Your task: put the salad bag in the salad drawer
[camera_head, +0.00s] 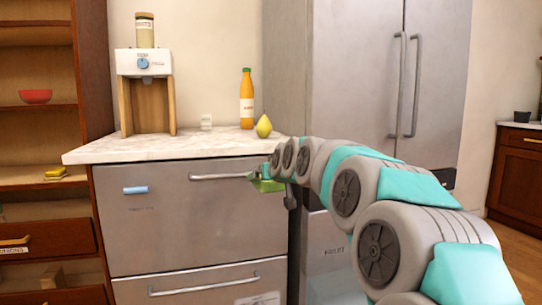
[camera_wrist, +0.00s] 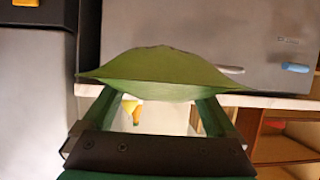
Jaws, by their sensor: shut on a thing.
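A green pillow-shaped bag, the salad bag (camera_wrist: 160,75), lies across the fingertips of my gripper (camera_wrist: 158,108) in the wrist view and fills the upper middle. My gripper is shut on it. In the head view the bag (camera_head: 268,186) is a small green patch at my gripper (camera_head: 264,176), in front of the steel front's upper right, by the long handle. My arm hides part of this area. No drawer stands open in view. The salad drawer cannot be told for certain; the labels on the steel fronts are too small to read.
The counter (camera_head: 180,147) carries a dispenser (camera_head: 145,63), an orange bottle (camera_head: 247,100) and a yellow-green pear (camera_head: 264,127). A tall steel fridge (camera_head: 350,80) stands to the right. A wooden shelf unit (camera_head: 40,130) with a drawer labelled onions (camera_head: 30,243) stands left.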

